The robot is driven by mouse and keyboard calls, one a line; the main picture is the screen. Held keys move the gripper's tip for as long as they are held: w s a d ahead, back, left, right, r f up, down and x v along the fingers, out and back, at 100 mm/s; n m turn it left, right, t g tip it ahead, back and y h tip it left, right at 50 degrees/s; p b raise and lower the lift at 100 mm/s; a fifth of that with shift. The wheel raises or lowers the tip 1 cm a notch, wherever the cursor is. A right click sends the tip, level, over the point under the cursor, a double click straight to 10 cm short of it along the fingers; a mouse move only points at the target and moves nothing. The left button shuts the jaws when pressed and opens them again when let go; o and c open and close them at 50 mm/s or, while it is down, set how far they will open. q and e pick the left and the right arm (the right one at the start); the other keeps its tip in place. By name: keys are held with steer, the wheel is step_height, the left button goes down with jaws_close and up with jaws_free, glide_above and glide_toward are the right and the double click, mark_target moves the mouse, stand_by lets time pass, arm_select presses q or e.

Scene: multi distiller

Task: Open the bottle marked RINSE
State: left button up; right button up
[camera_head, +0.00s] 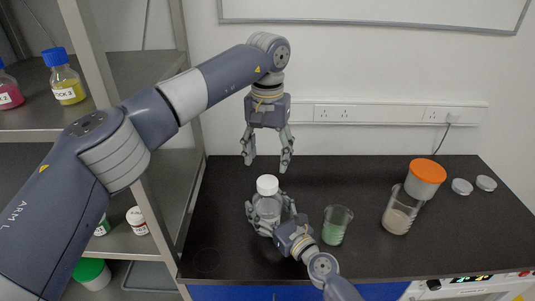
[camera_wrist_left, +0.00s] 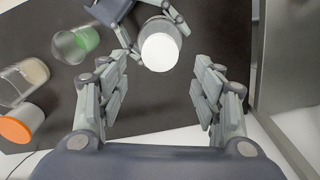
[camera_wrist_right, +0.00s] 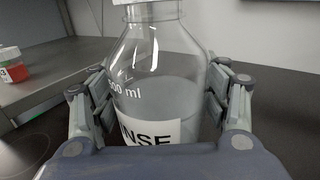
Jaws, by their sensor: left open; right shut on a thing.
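The RINSE bottle (camera_head: 266,208) is clear, holds a colourless liquid and stands upright on the dark bench with its white cap (camera_head: 267,185) on. In the right wrist view the bottle (camera_wrist_right: 155,85) shows part of its label, reading "INSE". My right gripper (camera_head: 268,222) is shut around the bottle's body, its fingers on both sides. My left gripper (camera_head: 267,165) is open and empty, pointing down above the bottle. In the left wrist view the white cap (camera_wrist_left: 159,52) lies beyond the open fingers (camera_wrist_left: 160,92), a little above the middle of the picture.
Right of the bottle stand a beaker of green liquid (camera_head: 335,226), a tilted-looking beaker of pale liquid (camera_head: 398,212) and an orange-lidded jar (camera_head: 425,178). Two small white lids (camera_head: 462,187) lie at the far right. A metal shelf (camera_head: 120,130) with bottles stands close on the left.

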mark_target(267, 181)
arm_select(q)
steer(key=shift+f+m, duration=0.25)
steer(key=shift+m, duration=0.05)
arm_select(e)
steer(key=shift+r, duration=0.1)
arm_select(q)
step_height(267, 181, down, 8)
steer(key=shift+r, duration=0.2)
steer(key=shift+c, duration=0.2)
